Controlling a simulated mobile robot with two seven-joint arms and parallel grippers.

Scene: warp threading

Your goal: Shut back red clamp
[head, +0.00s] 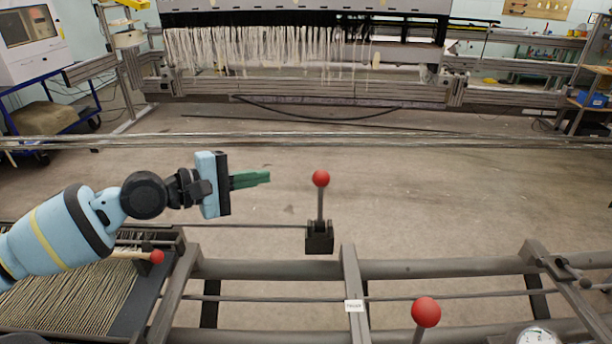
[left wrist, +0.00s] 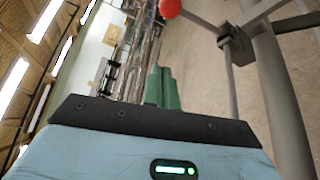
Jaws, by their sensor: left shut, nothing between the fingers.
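The back red clamp shows as a lever with a red ball knob (head: 320,178) on a grey rod, standing upright from a dark block (head: 319,238) at the back rail of the frame. My left gripper (head: 268,177) is left of the knob at about its height, with its green fingers together and empty, pointing right. There is a gap between the fingertips and the lever in the head view. In the left wrist view, the red knob (left wrist: 170,8) is at the top edge, beyond the green fingers (left wrist: 162,88). My right gripper is not in view.
A second red knob (head: 426,312) stands at the front, and a third (head: 157,257) lies low by the warp threads (head: 75,300) under my left arm. Grey frame rails (head: 440,268) cross below. The floor behind the lever is clear.

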